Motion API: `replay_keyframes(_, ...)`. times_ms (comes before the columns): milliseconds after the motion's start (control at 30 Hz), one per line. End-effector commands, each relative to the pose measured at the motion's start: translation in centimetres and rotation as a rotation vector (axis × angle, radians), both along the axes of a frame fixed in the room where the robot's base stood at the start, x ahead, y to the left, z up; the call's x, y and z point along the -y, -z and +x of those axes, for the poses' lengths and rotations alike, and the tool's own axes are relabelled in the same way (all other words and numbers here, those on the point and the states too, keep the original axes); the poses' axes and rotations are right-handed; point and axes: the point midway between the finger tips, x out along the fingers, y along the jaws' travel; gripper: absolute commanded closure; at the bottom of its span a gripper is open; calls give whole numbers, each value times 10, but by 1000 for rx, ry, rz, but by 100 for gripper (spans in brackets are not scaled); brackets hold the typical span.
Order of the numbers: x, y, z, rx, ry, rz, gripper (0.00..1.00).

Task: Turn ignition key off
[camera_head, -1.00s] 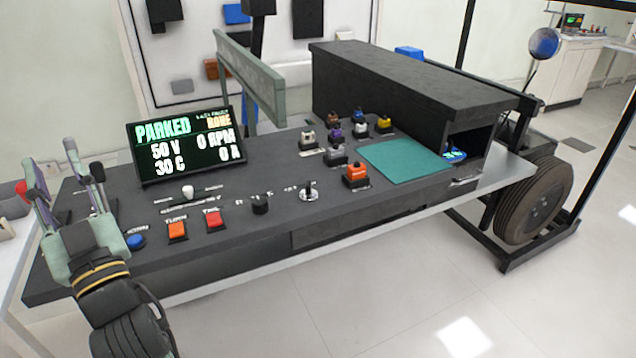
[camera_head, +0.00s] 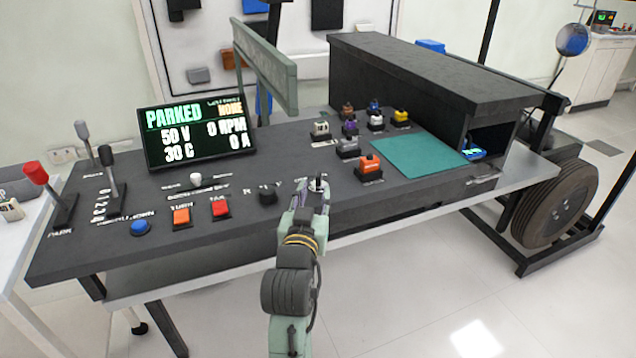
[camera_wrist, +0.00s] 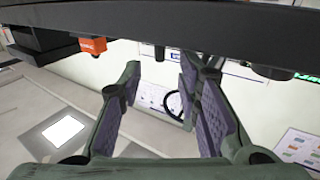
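The ignition key (camera_head: 318,184) stands in its switch on the dark console, right of the black rotary knob (camera_head: 268,194). My gripper (camera_head: 311,192) is at the console's front edge, close in front of the key, and partly hides the switch. In the wrist view the picture is upside down. The console hangs at the top and a small post that looks like the key (camera_wrist: 160,52) lies beyond the gap between my fingers (camera_wrist: 163,75). The fingers are apart with nothing between them. The key's exact angle is too small to tell.
A display (camera_head: 200,133) reads PARKED, 50 V, 0 RPM. Orange (camera_head: 181,216), red (camera_head: 220,207) and blue (camera_head: 141,227) buttons lie left of the knob. An orange-topped block (camera_head: 369,167) and a teal mat (camera_head: 420,155) lie right of the key. Levers (camera_head: 112,180) stand at far left.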

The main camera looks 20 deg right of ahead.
Motion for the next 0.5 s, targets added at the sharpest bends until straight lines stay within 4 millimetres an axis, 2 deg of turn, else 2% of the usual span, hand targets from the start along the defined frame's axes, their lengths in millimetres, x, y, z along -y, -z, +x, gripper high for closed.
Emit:
replay_keyframes(33, 6, -6, 10, 2, 2, -1, 69)
replay_keyframes(200, 19, -5, 35, 2, 0, 0, 69)
replay_keyframes(500, 28, -4, 53, 4, -1, -2, 69)
